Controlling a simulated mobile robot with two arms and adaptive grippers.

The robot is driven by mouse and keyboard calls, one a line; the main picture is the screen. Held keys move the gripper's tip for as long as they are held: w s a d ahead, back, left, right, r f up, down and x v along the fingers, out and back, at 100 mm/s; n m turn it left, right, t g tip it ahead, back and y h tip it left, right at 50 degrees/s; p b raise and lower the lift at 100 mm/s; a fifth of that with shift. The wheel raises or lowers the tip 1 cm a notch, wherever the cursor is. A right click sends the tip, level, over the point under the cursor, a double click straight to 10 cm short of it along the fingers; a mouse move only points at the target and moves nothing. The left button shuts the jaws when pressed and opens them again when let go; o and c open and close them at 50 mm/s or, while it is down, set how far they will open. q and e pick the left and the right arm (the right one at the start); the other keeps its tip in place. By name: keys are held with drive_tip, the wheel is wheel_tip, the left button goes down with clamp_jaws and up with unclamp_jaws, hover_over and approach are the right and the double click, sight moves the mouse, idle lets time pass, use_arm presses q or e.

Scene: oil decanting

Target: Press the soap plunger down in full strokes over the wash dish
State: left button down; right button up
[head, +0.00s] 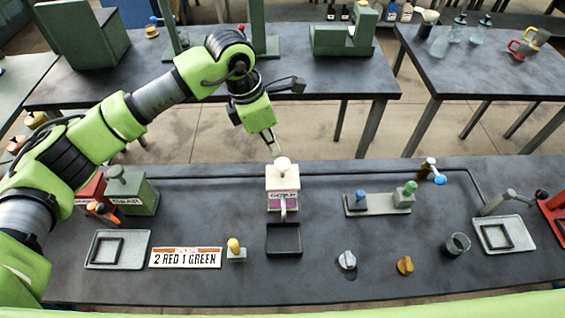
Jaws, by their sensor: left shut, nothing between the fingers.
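The soap dispenser (282,183) is a white box with a purple label, standing at the middle of the near bench. Its white round plunger knob (282,163) is on top and looks raised. A spout points toward the front, above the near side. The wash dish (283,240), a black square-rimmed tray, lies just in front of the spout. My left gripper (275,148) points down with its fingers shut and empty, its tips close to the plunger knob. I cannot tell whether they touch it. My right gripper is not in view.
A sign reading "2 RED 1 GREEN" (186,257) and a yellow-topped piece (235,249) lie left of the dish. Red and green dispensers (133,193) stand further left.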

sight(277, 164)
use_arm(q)
drive_tip(key=shift+b+x, duration=0.55)
drive_tip(key=shift+x, duration=1.65)
drive_tip(key=b+x, duration=0.2)
drive_tip(key=a+b+x, duration=0.1)
drive_tip(key=b+x, duration=0.1)
drive_tip(key=shift+s+f, duration=0.15)
drive_tip(key=shift+s, duration=0.05)
drive_tip(key=shift+r, duration=0.35)
drive_tip(key=shift+s+a+r, duration=0.1)
drive_tip(key=shift+a, duration=0.4)
drive_tip(key=shift+s+a+r, duration=0.15)
drive_tip(key=shift+a, duration=0.35)
drive_tip(key=shift+s+a+r, duration=0.15)
drive_tip(key=shift+a+r, duration=0.05)
drive_tip(key=shift+a, duration=0.3)
drive_tip(key=shift+d+r, duration=0.1)
drive_tip(key=shift+r, duration=0.1)
drive_tip(key=v, duration=1.1)
drive_tip(key=shift+a+r, duration=0.25)
drive_tip(key=shift+a, duration=0.05)
